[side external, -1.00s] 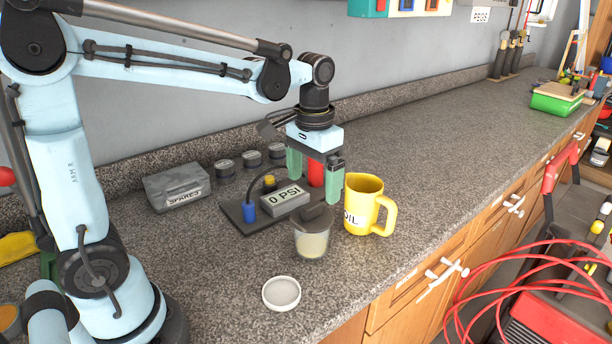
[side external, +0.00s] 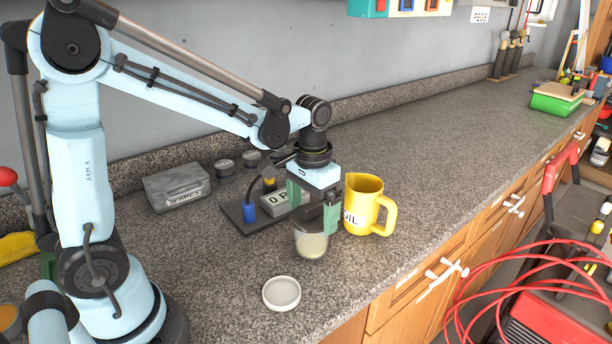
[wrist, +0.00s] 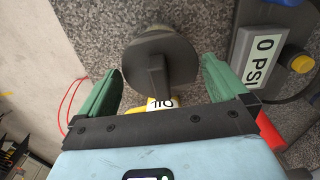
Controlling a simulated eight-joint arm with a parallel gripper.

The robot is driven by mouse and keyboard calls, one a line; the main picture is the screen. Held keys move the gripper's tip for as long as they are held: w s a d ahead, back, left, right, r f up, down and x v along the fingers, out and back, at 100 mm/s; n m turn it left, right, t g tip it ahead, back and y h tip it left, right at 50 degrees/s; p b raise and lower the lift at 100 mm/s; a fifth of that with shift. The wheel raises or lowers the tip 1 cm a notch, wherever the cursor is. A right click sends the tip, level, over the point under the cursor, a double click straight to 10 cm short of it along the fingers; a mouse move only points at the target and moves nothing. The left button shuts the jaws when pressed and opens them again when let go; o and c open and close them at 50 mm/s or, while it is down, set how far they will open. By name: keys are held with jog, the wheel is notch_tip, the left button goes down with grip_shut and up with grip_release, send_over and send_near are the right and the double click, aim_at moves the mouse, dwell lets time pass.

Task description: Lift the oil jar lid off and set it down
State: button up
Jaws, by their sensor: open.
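The jar (side external: 311,244) is clear with pale contents and stands upright on the counter. Its dark grey round lid (wrist: 145,62) with a raised fin-shaped handle is on top, mostly hidden by my gripper in the side view. My gripper (side external: 313,210) is open and points down over the jar top. In the wrist view, its green fingers (wrist: 160,72) are on either side of the lid's handle, with gaps between. A white shallow round dish (side external: 281,293) lies on the counter in front of the jar.
A yellow jug (side external: 364,206) marked OIL stands close right of the jar. A gauge board (side external: 237,216) with a 0 PSI display is just behind. A grey SPARES box (side external: 177,188) stands left. Counter around the dish is clear; its front edge is near.

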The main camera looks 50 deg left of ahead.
aim_at(312, 205)
jog(key=c, duration=0.7)
jog(key=shift+r, duration=0.2)
jog(key=shift+r, duration=0.6)
notch_tip(312, 205, up, 2)
jog(key=shift+r, duration=0.25)
jog(key=s+d+r, duration=0.5)
jog(key=d+r, duration=0.5)
jog(key=r, duration=0.1)
jog(key=shift+s+r, duration=0.25)
jog(key=shift+s, duration=0.1)
jog(key=shift+f, duration=0.1)
